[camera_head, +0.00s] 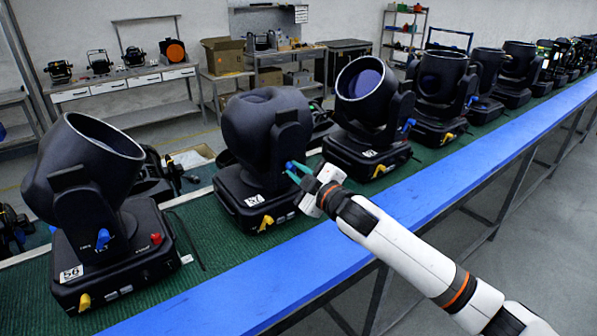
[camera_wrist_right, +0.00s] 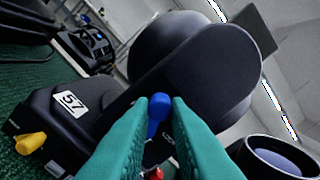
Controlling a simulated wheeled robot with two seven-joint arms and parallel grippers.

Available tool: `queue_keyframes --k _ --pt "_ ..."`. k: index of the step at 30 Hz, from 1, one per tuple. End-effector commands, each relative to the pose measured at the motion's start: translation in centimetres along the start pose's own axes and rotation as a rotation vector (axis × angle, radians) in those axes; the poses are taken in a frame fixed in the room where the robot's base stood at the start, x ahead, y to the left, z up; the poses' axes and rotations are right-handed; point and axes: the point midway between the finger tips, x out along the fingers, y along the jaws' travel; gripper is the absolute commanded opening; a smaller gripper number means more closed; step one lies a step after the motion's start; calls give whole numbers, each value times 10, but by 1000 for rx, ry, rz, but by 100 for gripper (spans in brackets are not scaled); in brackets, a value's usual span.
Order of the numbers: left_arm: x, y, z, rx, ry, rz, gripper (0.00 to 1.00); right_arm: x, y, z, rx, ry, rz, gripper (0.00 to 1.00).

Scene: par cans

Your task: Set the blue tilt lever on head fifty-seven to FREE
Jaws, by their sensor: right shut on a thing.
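Head fifty-seven (camera_head: 262,125) is a black moving light on the green bench top, with a white "57" label on its base (camera_head: 252,201). In the right wrist view its label (camera_wrist_right: 70,102) and yoke arm (camera_wrist_right: 200,80) show tilted. The blue tilt lever (camera_head: 289,166) is on the side of its yoke. My right gripper (camera_head: 297,171) reaches in from the right, its green fingers at the lever. In the right wrist view the fingers (camera_wrist_right: 160,130) are shut on the blue lever (camera_wrist_right: 159,108), whose round tip shows between them. The lever's markings are hidden. My left gripper is not in view.
Head 56 (camera_head: 82,190) stands at left, with its own blue lever (camera_head: 102,238) and a red knob (camera_head: 156,239). Another head (camera_head: 365,95) stands to the right, with more beyond. A yellow lever (camera_head: 266,222) sits low on head fifty-seven. The blue bench edge (camera_head: 330,235) is clear.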

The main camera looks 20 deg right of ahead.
Motion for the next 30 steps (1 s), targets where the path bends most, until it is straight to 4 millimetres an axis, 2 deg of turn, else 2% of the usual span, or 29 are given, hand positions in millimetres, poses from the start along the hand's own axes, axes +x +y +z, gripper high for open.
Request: queue_keyframes --k 5,6,9,20,25,30 --pt "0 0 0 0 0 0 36 0 2 -1 0 2 3 0" --pt "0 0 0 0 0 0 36 0 2 -1 0 2 3 20" --pt "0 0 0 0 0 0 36 0 2 -1 1 1 3 37" --pt "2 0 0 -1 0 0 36 -4 1 -1 1 1 1 37" --pt "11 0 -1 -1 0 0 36 -26 3 -2 -1 0 2 37" --pt "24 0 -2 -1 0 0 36 -62 4 -4 -1 2 3 37"
